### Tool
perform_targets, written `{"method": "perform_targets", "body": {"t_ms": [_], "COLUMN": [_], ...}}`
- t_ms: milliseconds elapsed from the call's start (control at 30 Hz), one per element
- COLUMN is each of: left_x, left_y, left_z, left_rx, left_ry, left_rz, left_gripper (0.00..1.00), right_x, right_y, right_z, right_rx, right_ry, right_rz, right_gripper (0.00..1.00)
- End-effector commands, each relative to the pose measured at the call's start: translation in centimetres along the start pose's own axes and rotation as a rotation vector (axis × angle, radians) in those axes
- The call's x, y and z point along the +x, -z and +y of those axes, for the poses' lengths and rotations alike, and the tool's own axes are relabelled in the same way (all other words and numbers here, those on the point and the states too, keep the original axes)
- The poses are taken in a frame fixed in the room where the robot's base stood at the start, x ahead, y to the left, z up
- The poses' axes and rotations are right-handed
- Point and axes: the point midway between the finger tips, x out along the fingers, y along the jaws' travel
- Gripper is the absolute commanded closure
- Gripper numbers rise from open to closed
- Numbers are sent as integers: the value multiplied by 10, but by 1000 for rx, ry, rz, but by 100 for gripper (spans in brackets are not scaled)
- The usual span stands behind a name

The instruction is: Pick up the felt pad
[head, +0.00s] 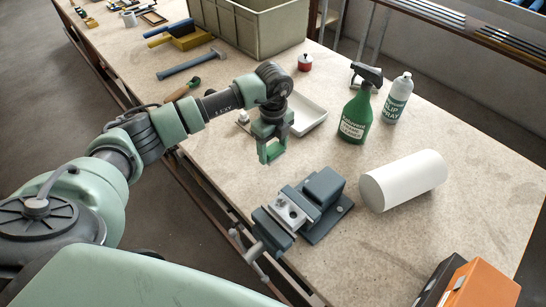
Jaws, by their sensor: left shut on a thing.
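My left gripper (270,154) hangs above the bench, between the white tray and the grey vise, with its jaws pointing down. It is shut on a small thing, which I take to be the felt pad. The green jaws mostly hide it, so its shape and colour cannot be made out. No felt pad shows clearly elsewhere on the bench. My right gripper is not in view.
A grey vise (326,189) stands at the near bench edge, with a white roll (404,181) to its right. The white tray (310,116) lies behind the gripper.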

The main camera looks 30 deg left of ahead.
Motion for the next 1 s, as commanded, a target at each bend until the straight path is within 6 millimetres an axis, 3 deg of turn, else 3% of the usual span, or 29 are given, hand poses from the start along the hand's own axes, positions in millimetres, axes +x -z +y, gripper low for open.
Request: {"method": "perform_targets", "body": {"t_ms": [300, 500, 700, 1000], "left_x": [-86, -129, -154, -161], "left_y": [-1, 0, 0, 0], "left_z": [-2, -1, 0, 0], "left_rx": [0, 0, 0, 0], "left_ry": [8, 5, 1, 0], "left_rz": [-2, -1, -1, 0], "left_gripper": [80, 80, 80, 80], "right_x": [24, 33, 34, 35], "right_y": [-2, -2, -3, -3], "right_z": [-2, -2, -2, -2], "right_rx": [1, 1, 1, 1], "right_ry": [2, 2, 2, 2], "right_rz": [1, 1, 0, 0], "right_gripper": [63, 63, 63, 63]}}
